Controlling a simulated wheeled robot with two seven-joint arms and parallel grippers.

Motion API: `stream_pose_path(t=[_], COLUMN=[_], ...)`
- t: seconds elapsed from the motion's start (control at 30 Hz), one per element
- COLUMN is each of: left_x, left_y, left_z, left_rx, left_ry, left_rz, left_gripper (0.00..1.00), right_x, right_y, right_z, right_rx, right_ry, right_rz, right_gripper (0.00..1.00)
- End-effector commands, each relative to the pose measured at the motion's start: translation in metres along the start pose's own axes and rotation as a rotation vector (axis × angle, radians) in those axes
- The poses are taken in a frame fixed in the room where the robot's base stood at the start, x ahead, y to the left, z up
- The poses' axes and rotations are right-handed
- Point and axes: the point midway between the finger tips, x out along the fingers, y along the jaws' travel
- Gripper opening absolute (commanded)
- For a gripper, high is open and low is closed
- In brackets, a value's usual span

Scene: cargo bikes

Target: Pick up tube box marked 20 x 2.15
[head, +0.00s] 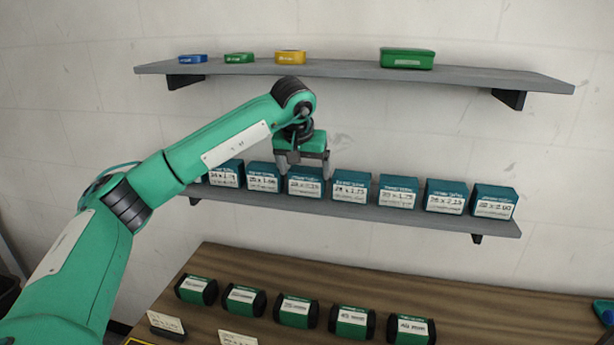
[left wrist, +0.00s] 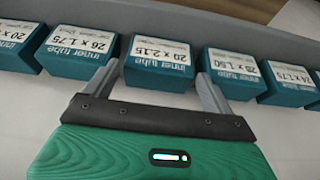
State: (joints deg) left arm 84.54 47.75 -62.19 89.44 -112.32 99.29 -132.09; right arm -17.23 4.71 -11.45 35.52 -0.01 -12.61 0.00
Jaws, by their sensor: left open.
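In the left wrist view the fingers (left wrist: 158,76) appear at the gaps beside the box. I cannot tell whether they touch it. The gripper's body hides part of the box's top in the head view. My right gripper is not in view.
Box 26 x 1.50 (head: 264,178) and box 26 x 1.75 (head: 352,186) stand close on either side. The grey lower shelf (head: 400,215) carries several more. An upper shelf (head: 340,70) holds small cases. A wooden table (head: 480,310) below holds several green-black packs.

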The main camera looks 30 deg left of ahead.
Motion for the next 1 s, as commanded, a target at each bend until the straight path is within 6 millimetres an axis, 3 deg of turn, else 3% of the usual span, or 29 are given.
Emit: stream_pose_path(t=[0.3, 0.6, 0.9, 1.0], left_x=[0.007, 0.052, 0.058, 0.058], left_y=[0.0, 0.0, 0.0, 0.0], left_z=[-0.02, -0.019, -0.018, -0.018], left_rx=[-0.002, 0.0, 0.0, 0.0], left_ry=[-0.001, -0.001, 0.001, 0.001], left_rz=[0.0, 0.0, 0.001, 0.001], left_gripper=[0.87, 0.87, 0.87, 0.68], right_x=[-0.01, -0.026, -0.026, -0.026], right_y=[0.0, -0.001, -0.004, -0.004], right_z=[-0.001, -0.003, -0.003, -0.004], right_rx=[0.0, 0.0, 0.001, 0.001], right_ry=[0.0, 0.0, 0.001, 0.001], right_rz=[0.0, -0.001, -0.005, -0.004], right_gripper=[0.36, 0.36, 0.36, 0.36])
